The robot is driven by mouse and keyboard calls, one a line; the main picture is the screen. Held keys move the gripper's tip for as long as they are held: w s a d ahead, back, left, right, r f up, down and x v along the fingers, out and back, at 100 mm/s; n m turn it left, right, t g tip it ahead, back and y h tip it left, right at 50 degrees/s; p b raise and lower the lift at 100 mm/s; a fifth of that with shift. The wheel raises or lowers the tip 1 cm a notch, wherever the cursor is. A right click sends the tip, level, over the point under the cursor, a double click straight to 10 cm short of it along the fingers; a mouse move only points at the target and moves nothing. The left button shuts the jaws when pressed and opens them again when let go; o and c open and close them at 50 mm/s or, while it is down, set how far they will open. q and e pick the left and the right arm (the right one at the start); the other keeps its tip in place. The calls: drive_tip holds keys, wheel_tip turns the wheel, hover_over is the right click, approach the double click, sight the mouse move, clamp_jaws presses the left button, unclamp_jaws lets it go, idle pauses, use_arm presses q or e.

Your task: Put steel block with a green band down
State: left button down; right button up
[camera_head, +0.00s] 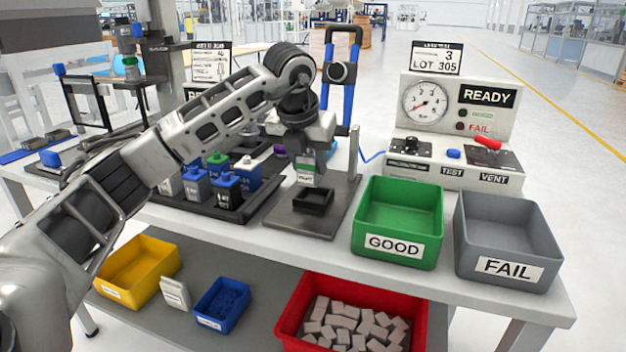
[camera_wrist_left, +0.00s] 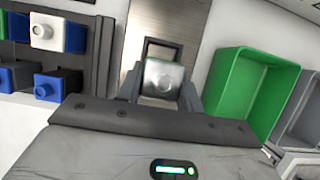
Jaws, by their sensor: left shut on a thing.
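The steel block with a green band (camera_head: 306,176) is held upright in my left gripper (camera_head: 305,152), a little above the black square nest (camera_head: 313,200) on the dark base plate (camera_head: 290,218). In the left wrist view the block's grey top (camera_wrist_left: 163,77) sits between the two fingers (camera_wrist_left: 160,92) of the shut left gripper. Part of the nest's dark frame (camera_wrist_left: 162,45) shows just beyond the block there. The block's upper part is hidden by the gripper in the head view. My right gripper is not in view.
A green GOOD bin (camera_head: 398,222) and a grey FAIL bin (camera_head: 507,240) stand right of the plate. A black tray (camera_head: 262,209) with several blue-and-dark blocks lies left. A blue-posted press frame (camera_head: 328,85) and a gauge panel (camera_head: 455,125) stand behind.

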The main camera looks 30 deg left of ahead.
sight(313, 181)
use_arm(q)
drive_tip(key=shift+w+f, duration=0.65)
drive_tip(key=shift+f, duration=0.05)
drive_tip(key=shift+w+f, duration=0.2)
drive_tip(key=shift+f, duration=1.55)
drive_tip(key=shift+f, duration=0.1)
drive_tip(key=c, duration=0.9)
unclamp_jaws()
drive_tip(key=shift+f, duration=0.1)
drive_tip(key=v, duration=1.2)
drive_tip(key=shift+s, duration=0.15)
